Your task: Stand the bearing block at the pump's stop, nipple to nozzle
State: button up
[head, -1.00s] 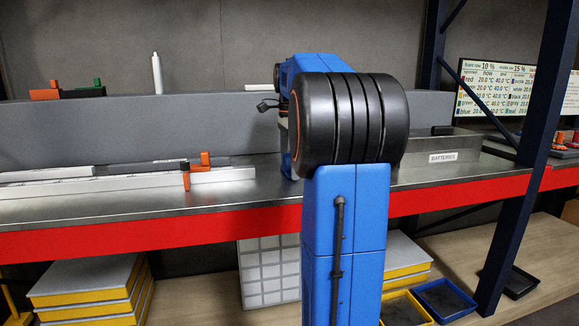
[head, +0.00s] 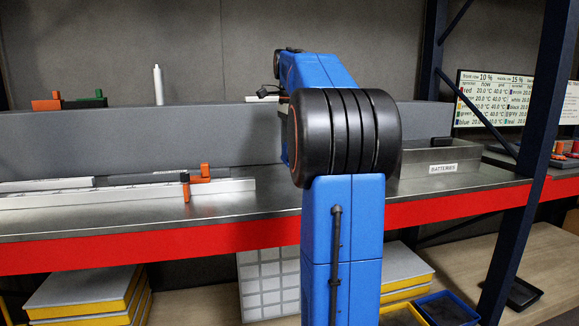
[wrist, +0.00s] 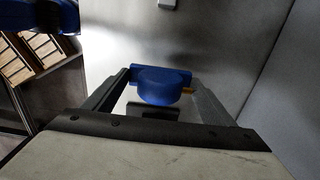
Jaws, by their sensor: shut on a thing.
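In the wrist view my gripper (wrist: 160,91) is shut on a blue block with a rounded front, the bearing block (wrist: 159,84). One finger is on each side of it. A small yellow bit, perhaps the nipple, shows at its right side by the finger. In the head view my own arm hides the gripper and the block. I cannot make out the pump, its stop or its nozzle for certain. An orange piece with a dark end (head: 188,183) stands at a pale rail (head: 120,194) on the left of the metal bench.
The metal bench (head: 100,225) has a red front edge. A grey wall (head: 200,140) runs along its back. A batteries bin (head: 440,158) and a dark blue post (head: 540,110) stand at the right. Stacked yellow-grey boxes (head: 85,292) lie below. Bench front left is clear.

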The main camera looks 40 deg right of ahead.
aim_at(290, 185)
jog(key=shift+r, duration=1.6)
jog(key=shift+f, duration=5.05)
jog(key=shift+f, duration=0.1)
jog(key=o, duration=1.6)
